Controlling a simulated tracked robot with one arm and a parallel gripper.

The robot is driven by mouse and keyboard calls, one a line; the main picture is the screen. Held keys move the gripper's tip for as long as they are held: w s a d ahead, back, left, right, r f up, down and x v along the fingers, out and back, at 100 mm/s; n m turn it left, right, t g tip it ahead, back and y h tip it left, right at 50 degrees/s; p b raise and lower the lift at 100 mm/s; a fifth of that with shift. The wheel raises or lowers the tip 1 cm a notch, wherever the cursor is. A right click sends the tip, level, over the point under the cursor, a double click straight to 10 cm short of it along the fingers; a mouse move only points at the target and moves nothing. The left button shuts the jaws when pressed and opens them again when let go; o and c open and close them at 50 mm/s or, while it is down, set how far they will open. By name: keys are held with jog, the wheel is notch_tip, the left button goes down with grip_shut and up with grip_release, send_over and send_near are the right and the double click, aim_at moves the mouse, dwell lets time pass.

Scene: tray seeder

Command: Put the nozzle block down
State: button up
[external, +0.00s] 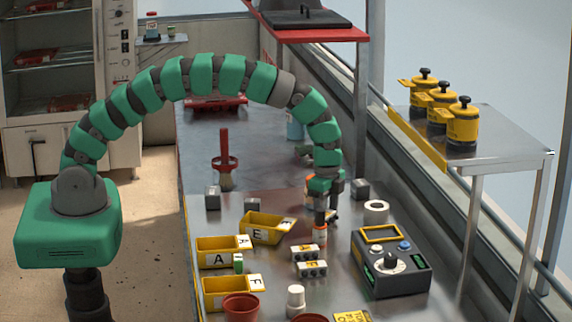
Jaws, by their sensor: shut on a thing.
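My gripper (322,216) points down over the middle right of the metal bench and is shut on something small. Two small grey blocks with dark holes and yellow tags, a rear one (305,252) and a front one (311,269), lie just in front of the gripper. They look like nozzle blocks and are apart from the fingers.
Yellow bins A (208,244), E (257,240) and F (212,307) stand left. A control box (372,281) and white ring (376,205) stand right. A white bottle (296,296) and terracotta pot (242,306) are in front. A red-handled tool (224,150) stands behind.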

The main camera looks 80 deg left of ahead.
jog(key=o, duration=1)
jog(key=shift+o, duration=0.2)
notch_tip(320, 180, up, 12)
